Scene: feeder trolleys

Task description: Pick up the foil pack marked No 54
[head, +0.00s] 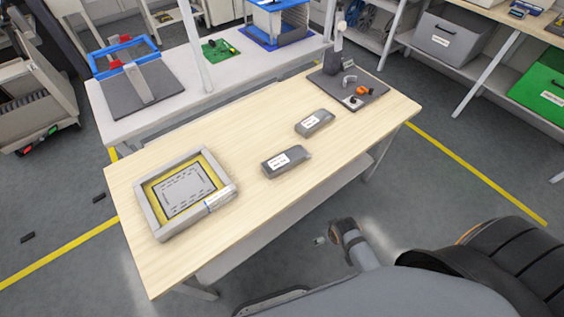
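Two dark grey packs with white labels lie apart on the light wooden table. The nearer pack (286,161) is near the table's middle. The farther pack (314,122) lies behind it and to the right. The print on both labels is too small to read, so I cannot tell which is No 54. My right arm comes in from the lower right, and its gripper (334,238) is in front of the table's near long side, apart from both packs. Its fingers are too small and unclear to tell open from shut. My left gripper is not in view.
A grey-framed tray (157,220) with a yellow inside sits at the table's left end. A dark board (347,91) with small parts and an upright stand is at the far right end. A white bench (185,92) stands behind. Bare wood surrounds both packs.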

